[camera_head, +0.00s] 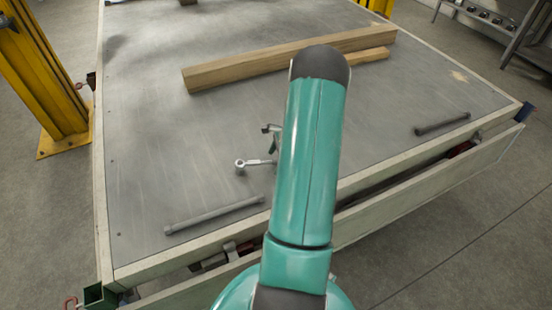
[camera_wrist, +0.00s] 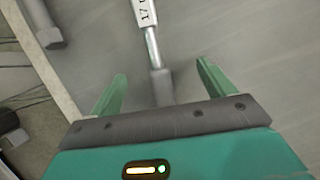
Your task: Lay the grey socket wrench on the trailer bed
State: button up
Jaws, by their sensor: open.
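The grey socket wrench (camera_head: 254,162) shows in the head view on the grey trailer bed (camera_head: 150,150), left of my arm; it appears to lie flat on it. My arm hides its right end. In the wrist view the wrench (camera_wrist: 152,45) runs from the top edge down to between my fingers, with "17" marked on its light shank and a darker grey end. My gripper (camera_wrist: 160,85) is open, one green finger on each side of the wrench's end, with gaps showing on both sides. In the head view my gripper is mostly hidden behind my arm.
A grey bar (camera_head: 213,214) lies near the front edge of the bed and another (camera_head: 442,123) lies at the right. Wooden beams (camera_head: 240,70) lie across the back. A yellow post (camera_head: 45,75) stands left of the bed. The bed's left part is clear.

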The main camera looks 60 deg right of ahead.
dwell(0.3)
jog(key=o, duration=0.4)
jog(key=v, duration=1.4)
